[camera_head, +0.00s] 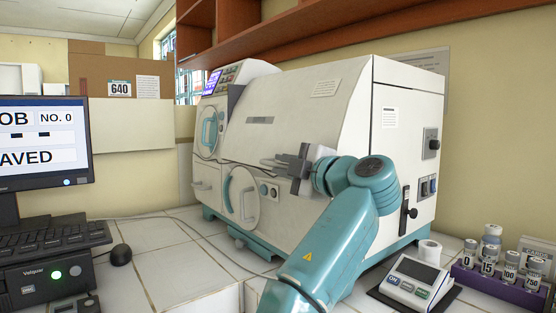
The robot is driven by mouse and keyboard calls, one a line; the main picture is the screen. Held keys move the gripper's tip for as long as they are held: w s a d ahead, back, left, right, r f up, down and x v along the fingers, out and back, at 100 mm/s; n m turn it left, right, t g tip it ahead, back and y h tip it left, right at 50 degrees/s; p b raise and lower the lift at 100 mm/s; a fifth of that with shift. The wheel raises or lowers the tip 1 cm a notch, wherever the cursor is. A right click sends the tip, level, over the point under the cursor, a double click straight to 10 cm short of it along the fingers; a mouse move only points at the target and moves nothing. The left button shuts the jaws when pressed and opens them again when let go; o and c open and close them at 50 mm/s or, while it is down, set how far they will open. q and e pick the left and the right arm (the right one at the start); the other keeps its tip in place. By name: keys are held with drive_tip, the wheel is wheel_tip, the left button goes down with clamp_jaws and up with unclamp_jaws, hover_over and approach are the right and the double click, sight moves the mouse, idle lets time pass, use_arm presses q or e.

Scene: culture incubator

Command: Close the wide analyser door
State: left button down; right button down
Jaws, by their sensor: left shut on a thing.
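The analyser (405,110) is a large white machine with a teal base on the tiled bench. Its wide door (290,110) is the broad white front panel with a small grey plate, and it lies down over the front, flush or nearly so. I cannot tell whether a narrow gap remains at its lower edge. My left gripper (276,162) is at the panel's lower edge, fingers pointing left, shut on what appears to be the door's handle. The handle is mostly hidden by the gripper. My right gripper is out of view.
Below the wide door is a round teal-rimmed hatch (241,196); a smaller door with a teal handle (209,133) is at the left. A monitor (40,143), keyboard (50,236) and mouse (121,254) stand left. A scale (415,280) and purple vial rack (500,286) stand right. A wooden shelf (330,28) hangs above.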

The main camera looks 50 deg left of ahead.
use_arm(q)
drive_tip(key=shift+w+d+f, duration=0.15)
drive_tip(key=shift+w+f, duration=0.25)
drive_tip(key=shift+f, duration=0.2)
drive_tip(key=shift+w, duration=0.1)
drive_tip(key=c, duration=1.2)
unclamp_jaws()
drive_tip(key=shift+c, duration=0.2)
drive_tip(key=shift+o, duration=0.4)
drive_tip(key=shift+w, duration=0.15)
drive_tip(key=shift+r, duration=0.1)
